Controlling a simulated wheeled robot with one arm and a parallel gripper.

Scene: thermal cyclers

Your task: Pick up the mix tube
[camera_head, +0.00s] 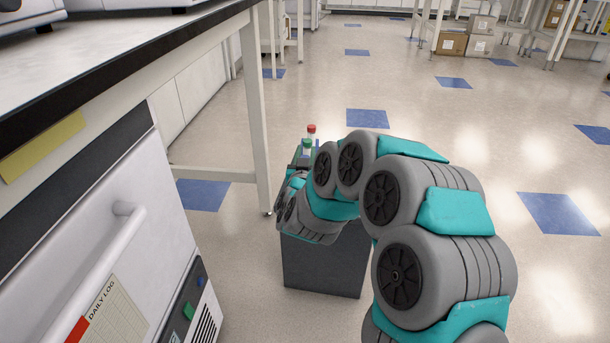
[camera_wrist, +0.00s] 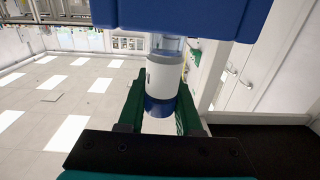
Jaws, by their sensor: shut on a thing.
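In the wrist view a tube (camera_wrist: 163,73) with a white label and a dark blue cap (camera_wrist: 160,107) is between the two green fingers of my gripper (camera_wrist: 161,92). My gripper is shut on this tube. I take it for the mix tube, but its label is unreadable. The tube's far end runs up to a large blue block (camera_wrist: 190,17), likely a rack; I cannot tell whether the tube is still in it.
A workbench (camera_head: 130,48) and a white appliance (camera_head: 90,215) are on the left. Open floor lies to the right.

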